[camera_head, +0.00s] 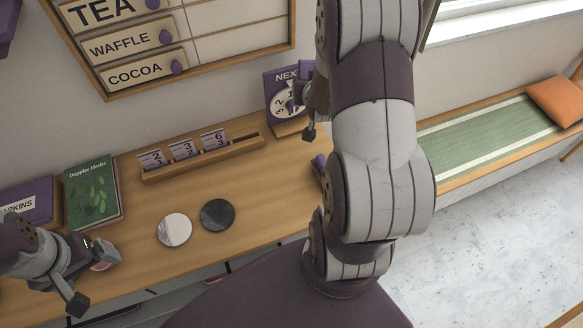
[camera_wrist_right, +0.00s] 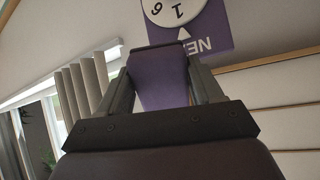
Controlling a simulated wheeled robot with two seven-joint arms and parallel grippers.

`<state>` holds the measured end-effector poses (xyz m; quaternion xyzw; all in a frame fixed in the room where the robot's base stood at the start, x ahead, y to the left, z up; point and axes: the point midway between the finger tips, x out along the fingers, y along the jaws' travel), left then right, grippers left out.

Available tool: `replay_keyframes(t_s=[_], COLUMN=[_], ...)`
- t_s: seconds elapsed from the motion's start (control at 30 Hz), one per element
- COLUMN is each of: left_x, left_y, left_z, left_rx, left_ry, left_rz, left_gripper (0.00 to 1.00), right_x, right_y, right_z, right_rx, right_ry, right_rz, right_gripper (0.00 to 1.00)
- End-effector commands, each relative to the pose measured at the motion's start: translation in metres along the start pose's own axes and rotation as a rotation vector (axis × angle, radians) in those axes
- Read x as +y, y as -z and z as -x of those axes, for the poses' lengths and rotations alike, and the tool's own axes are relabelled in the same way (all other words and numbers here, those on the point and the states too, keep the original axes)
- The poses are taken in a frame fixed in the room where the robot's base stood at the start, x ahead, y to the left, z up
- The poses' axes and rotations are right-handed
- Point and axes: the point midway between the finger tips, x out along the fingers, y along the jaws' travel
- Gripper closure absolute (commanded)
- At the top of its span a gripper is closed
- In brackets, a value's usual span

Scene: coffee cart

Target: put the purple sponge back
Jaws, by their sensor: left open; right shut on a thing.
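The purple sponge (camera_wrist_right: 160,82) shows in the right wrist view as a plain purple block between the two fingers of my right gripper (camera_wrist_right: 164,72). The gripper is shut on it. In the head view my right arm hides most of that gripper; one dark fingertip shows in front of the sign with the dial, above the counter. My left gripper (camera_head: 91,277) is open at the lower left, over the counter's front part. A small pinkish round thing (camera_head: 102,266) shows beside its fingers, partly hidden.
The wooden counter (camera_head: 150,205) holds a white disc (camera_head: 174,230), a black disc (camera_head: 217,215), a number-card rack (camera_head: 205,155), a green book (camera_head: 92,190) and a purple napkins box (camera_head: 28,200). A purple dial sign (camera_head: 283,88) stands at the back. A small purple thing (camera_head: 318,166) is mostly hidden.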

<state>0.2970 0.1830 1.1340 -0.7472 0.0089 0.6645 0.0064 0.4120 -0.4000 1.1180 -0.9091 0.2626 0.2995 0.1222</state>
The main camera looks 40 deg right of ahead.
Motion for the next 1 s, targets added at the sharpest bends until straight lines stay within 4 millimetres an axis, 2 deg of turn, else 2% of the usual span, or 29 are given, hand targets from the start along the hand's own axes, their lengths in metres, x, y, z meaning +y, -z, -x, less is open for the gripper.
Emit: replay_keyframes(t_s=[0.03, 0.2, 0.3, 0.4, 0.5, 0.6, 0.7, 0.9, 1.0], left_x=[0.000, 0.000, 0.000, 0.000, 0.000, 0.000, 0.000, 0.000, 0.000], left_y=[0.002, 0.005, 0.007, 0.007, 0.007, 0.007, 0.007, 0.007, 0.007], left_z=[0.020, 0.047, 0.057, 0.060, 0.059, 0.058, 0.058, 0.059, 0.061], left_rx=[0.000, 0.000, 0.000, 0.000, 0.000, -0.001, -0.001, 0.000, 0.000], left_ry=[0.000, 0.000, 0.000, 0.000, 0.000, 0.000, 0.000, 0.000, 0.000], left_rz=[0.000, 0.000, 0.000, 0.000, 0.000, 0.000, 0.000, 0.000, 0.000], left_gripper=[0.09, 0.09, 0.09, 0.09, 0.09, 0.09, 0.09, 0.09, 0.09], right_x=[0.016, 0.053, 0.061, 0.061, 0.056, 0.051, 0.050, 0.050, 0.043], right_y=[-0.014, -0.096, -0.140, -0.176, -0.205, -0.220, -0.225, -0.225, -0.226], right_z=[0.009, 0.033, 0.055, 0.076, 0.094, 0.110, 0.115, 0.115, 0.108], right_rx=[-0.064, -0.278, -0.398, -0.510, -0.620, -0.745, -0.837, -0.910, -0.919], right_ry=[-0.013, -0.003, 0.021, 0.051, 0.084, 0.110, 0.109, 0.094, 0.095], right_rz=[-0.008, 0.011, 0.052, 0.110, 0.187, 0.278, 0.321, 0.339, 0.344], right_gripper=[0.63, 0.63, 0.63, 0.64, 0.64, 0.64, 0.64, 0.64, 0.64])
